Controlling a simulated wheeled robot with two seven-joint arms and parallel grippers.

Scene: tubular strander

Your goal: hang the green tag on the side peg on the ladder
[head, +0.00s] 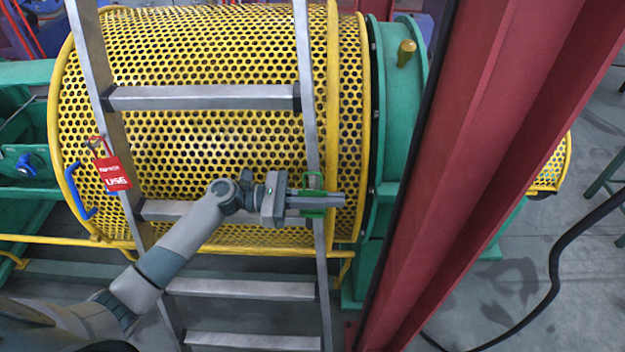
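The green tag (313,213) is at the right rail of the grey ladder (307,110), low in front of the yellow perforated guard. Its green loop stands up above my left gripper's fingers, and the tag's lower edge shows below them. My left gripper (343,199) reaches in from the left, its fingers pointing right across the rail and closed over the tag. I cannot make out the side peg; the gripper and tag cover that part of the rail. I cannot tell whether the loop touches a peg. My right gripper is out of view.
A red tag marked USE (113,174) hangs on the ladder's left rail. The yellow perforated guard (215,50) with a blue handle (75,190) stands close behind the ladder. A large red beam (465,150) stands close on the right. Open grey floor (530,290) shows beyond it.

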